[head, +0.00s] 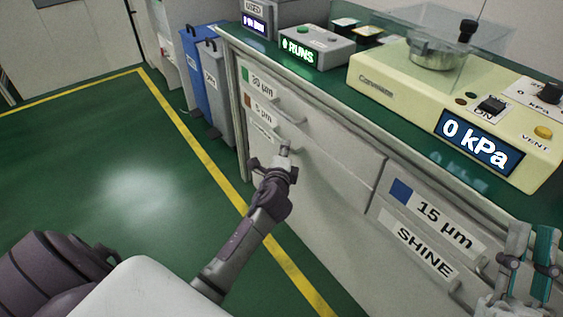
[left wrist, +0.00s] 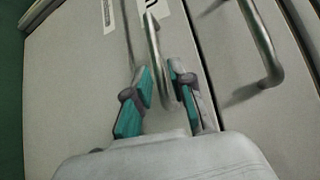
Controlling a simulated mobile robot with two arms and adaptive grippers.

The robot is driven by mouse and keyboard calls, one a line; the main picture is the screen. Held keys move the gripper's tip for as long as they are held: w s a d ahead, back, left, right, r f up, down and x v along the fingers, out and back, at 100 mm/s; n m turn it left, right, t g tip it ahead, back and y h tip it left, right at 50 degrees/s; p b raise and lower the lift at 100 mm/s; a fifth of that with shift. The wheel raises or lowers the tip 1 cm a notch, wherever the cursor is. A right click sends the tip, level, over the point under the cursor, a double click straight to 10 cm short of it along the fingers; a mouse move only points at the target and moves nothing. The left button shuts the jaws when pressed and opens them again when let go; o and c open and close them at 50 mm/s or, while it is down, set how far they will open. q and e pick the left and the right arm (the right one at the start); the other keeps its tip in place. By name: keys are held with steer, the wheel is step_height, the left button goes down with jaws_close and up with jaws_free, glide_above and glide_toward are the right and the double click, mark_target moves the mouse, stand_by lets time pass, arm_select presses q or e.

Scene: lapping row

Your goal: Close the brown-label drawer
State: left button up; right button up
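The brown-label drawer (head: 258,109), marked 5 µm, is in the cabinet's left column, below the green-label drawer (head: 259,84). Its front looks nearly flush; I cannot tell whether a small gap stays. My left gripper (head: 270,163) is low at this drawer's front, by its handle. In the left wrist view the fingers of my left gripper (left wrist: 162,82) stand apart on either side of a bar handle (left wrist: 153,45); I cannot tell if they touch it. My right gripper (head: 530,245) is open and empty at the lower right, in front of the 15 µm drawer (head: 432,222).
The green-label drawer's handle (left wrist: 262,42) is close to the right of my left gripper in the wrist view. A pressure unit (head: 400,85) and a RUNS counter (head: 308,48) stand on the counter. Blue and grey bins (head: 215,85) stand at the cabinet's far end. The floor at left is clear.

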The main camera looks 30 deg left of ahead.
arm_select(q)
steer(key=v, duration=0.8)
steer(key=shift+s, duration=0.2)
